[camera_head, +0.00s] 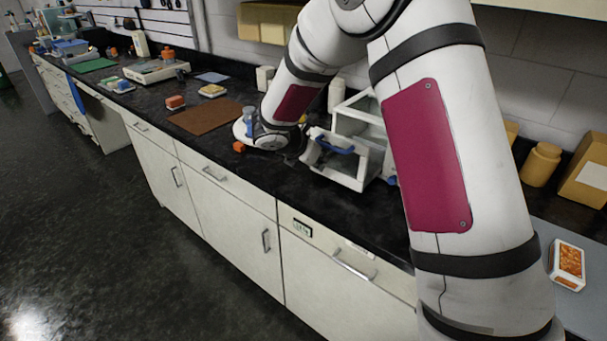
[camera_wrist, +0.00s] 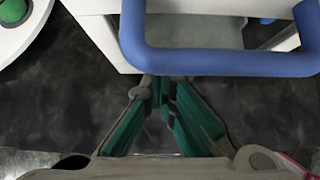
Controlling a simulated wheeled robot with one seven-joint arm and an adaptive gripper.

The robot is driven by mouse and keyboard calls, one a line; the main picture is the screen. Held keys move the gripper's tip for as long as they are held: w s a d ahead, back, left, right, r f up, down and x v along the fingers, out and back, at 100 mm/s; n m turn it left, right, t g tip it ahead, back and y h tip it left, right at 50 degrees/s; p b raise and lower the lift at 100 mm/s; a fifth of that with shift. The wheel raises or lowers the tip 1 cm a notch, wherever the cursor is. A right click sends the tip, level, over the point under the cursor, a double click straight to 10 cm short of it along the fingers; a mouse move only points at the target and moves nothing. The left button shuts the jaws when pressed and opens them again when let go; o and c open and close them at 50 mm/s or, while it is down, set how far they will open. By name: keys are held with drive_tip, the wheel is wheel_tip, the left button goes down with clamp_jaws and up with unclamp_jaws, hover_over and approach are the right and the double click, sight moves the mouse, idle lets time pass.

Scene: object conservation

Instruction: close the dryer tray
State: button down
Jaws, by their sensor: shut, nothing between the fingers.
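The dryer (camera_head: 352,120) is a white box with clear panels on the black counter, partly hidden by my arm in the head view. Its white tray (camera_head: 343,172) sticks out toward the counter's front edge, with a blue handle (camera_head: 333,144). In the wrist view, the blue U-shaped handle (camera_wrist: 230,63) spans the upper right, with part of the white tray (camera_wrist: 95,40) behind it. My gripper (camera_wrist: 162,85) is shut and empty, its green-padded fingertips together at the handle's lower left edge. I cannot tell whether they touch it. In the head view my arm hides most of the gripper.
A round white base (camera_head: 240,131) with a bluish vial (camera_head: 250,118) stands left of the dryer, with a small orange item (camera_head: 239,147) in front. A brown mat (camera_head: 206,117) lies farther left. Jars and boxes stand right of my arm. The counter's front strip is mostly clear.

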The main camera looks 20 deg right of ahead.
drive_tip(key=w+d, duration=0.1)
drive_tip(key=d, duration=0.1)
drive_tip(key=w+d+b, duration=0.1)
drive_tip(key=w+d, duration=0.1)
drive_tip(key=d, duration=0.1)
drive_tip(key=w+d, duration=0.2)
drive_tip(key=d, duration=0.1)
drive_tip(key=shift+w+d, duration=0.1)
drive_tip(key=shift+w, duration=0.15)
drive_tip(key=shift+w+d+r, duration=0.1)
drive_tip(key=shift+d, duration=0.15)
